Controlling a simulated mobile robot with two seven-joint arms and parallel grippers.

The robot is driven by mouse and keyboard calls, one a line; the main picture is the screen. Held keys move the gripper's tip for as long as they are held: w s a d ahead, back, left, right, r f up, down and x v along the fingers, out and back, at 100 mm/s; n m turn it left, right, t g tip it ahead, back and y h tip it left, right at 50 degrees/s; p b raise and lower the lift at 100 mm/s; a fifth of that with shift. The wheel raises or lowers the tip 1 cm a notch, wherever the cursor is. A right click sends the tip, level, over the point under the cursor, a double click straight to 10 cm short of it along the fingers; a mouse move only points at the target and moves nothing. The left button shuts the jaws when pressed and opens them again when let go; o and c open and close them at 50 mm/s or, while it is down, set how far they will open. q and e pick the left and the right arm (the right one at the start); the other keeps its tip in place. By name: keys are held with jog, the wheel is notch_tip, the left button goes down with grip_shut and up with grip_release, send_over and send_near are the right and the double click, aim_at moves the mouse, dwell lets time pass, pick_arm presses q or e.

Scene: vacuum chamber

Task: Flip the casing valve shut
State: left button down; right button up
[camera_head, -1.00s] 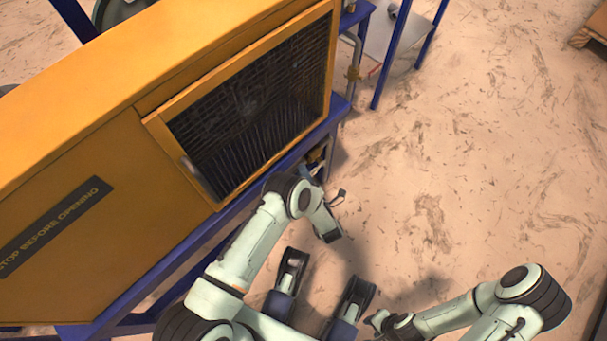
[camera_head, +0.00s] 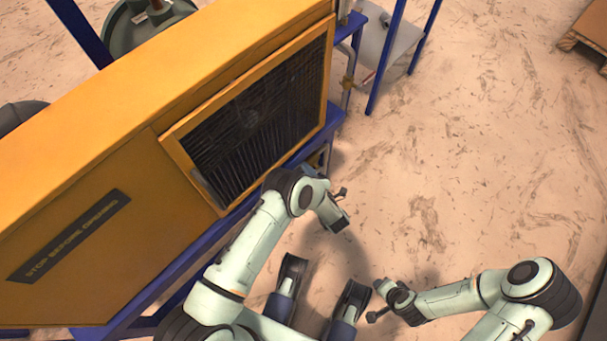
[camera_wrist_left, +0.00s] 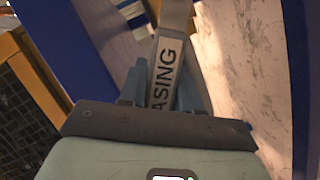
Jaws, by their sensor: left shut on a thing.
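The casing valve's handle (camera_wrist_left: 168,62) is a grey metal lever with a label that reads "ASING", its first letter hidden. It shows in the left wrist view, running up between the blue-grey fingers of my left gripper (camera_wrist_left: 161,88). The fingers are shut on the lever. In the head view my left gripper (camera_head: 308,171) is beside the blue frame, under the grilled side of the yellow casing, and the lever there is hidden by my arm. My right gripper (camera_head: 381,290) is at the lower right over bare floor, away from the valve. Its fingers are too small to read.
The yellow casing (camera_head: 75,170) with a dark grille (camera_head: 262,120) stands on a blue frame (camera_head: 185,262) at the left. A wooden pallet (camera_head: 590,30) is at the top right. The floor between is clear.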

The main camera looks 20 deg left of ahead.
pick_arm(q)
jog(key=shift+w+r, duration=0.15)
pick_arm(e)
jog(key=shift+w+r, duration=0.15)
pick_arm(q)
jog(key=c, duration=0.9)
grip_release()
jog(key=p+v, duration=0.2)
jog(key=v, duration=1.1)
jog(key=shift+d+r+p, duration=0.15)
jog(key=shift+p, duration=0.25)
pick_arm(e)
jog(key=shift+g, duration=0.3)
jog(key=s+a+r, duration=0.2)
jog(key=r, duration=0.1)
jog(key=shift+s+r, duration=0.15)
